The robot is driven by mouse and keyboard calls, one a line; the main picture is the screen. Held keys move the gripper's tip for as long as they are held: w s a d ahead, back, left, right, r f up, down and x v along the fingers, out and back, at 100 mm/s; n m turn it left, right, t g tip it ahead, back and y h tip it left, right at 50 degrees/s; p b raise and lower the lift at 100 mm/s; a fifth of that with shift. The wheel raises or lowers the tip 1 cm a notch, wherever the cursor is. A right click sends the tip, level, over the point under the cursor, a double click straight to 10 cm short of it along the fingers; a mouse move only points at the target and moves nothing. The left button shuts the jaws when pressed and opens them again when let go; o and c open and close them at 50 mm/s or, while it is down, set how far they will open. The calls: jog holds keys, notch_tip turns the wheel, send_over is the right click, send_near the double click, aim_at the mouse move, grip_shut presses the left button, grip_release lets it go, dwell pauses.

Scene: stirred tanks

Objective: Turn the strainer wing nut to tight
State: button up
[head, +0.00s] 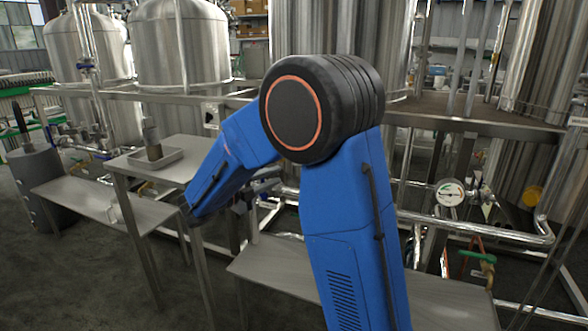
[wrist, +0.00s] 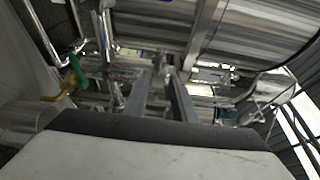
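I cannot pick out the strainer wing nut for certain in either view. In the wrist view my gripper (wrist: 160,76) reaches in among shiny metal pipework, its two grey fingers apart with a gap between them. Small metal fittings show beyond the fingertips, too small and blurred to name. I cannot tell whether the fingers touch anything. In the head view my blue arm covers the middle of the picture and hides much of the pipework behind it.
A green-handled valve (wrist: 77,72) is left of the fingers in the wrist view. In the head view, a pressure gauge (head: 450,193) and another green handle (head: 478,256) are at right. A tray (head: 173,160) sits on a steel table at left. Large steel tanks (head: 183,45) stand behind.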

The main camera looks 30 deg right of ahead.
jog(key=x, duration=1)
jog(key=shift+d, duration=0.15)
grip_shut()
